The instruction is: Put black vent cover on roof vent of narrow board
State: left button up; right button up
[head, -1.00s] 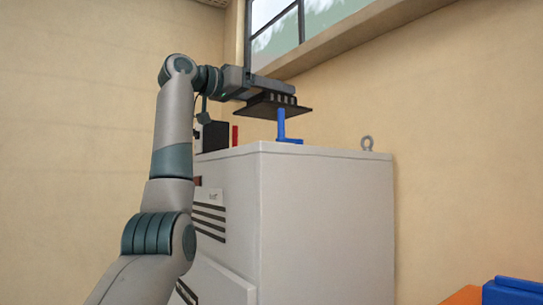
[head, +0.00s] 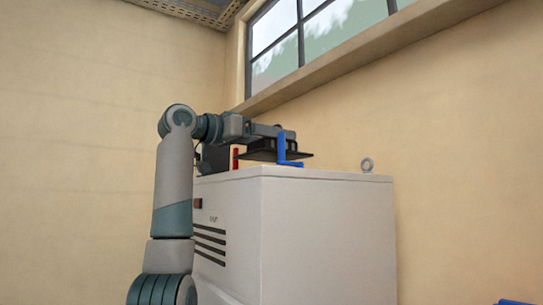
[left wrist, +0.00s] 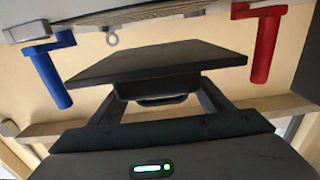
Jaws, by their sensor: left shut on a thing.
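The black vent cover (head: 262,155) is a flat dark plate with a raised grip. My left gripper (left wrist: 160,90) is shut on that grip, with one finger on each side. The cover also shows in the left wrist view (left wrist: 160,60), where it hangs close to the top of the light grey cabinet (head: 320,230). In the head view it is partly behind the blue bracket (head: 281,148), low over the roof. My right gripper is not in view.
The blue bracket (left wrist: 48,78) and the red bracket (left wrist: 265,45) stand on opposite sides of the cover. A lifting eye (head: 367,164) sits at the roof's right corner. A wall and window ledge (head: 330,62) are behind.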

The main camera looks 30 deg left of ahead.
aim_at(272, 155)
pick_arm(q)
jog(key=shift+f+p, duration=0.3)
jog(key=shift+f, duration=1.7)
jog(key=shift+f, duration=0.2)
jog(key=o, duration=1.1)
jog(key=shift+r, duration=0.1)
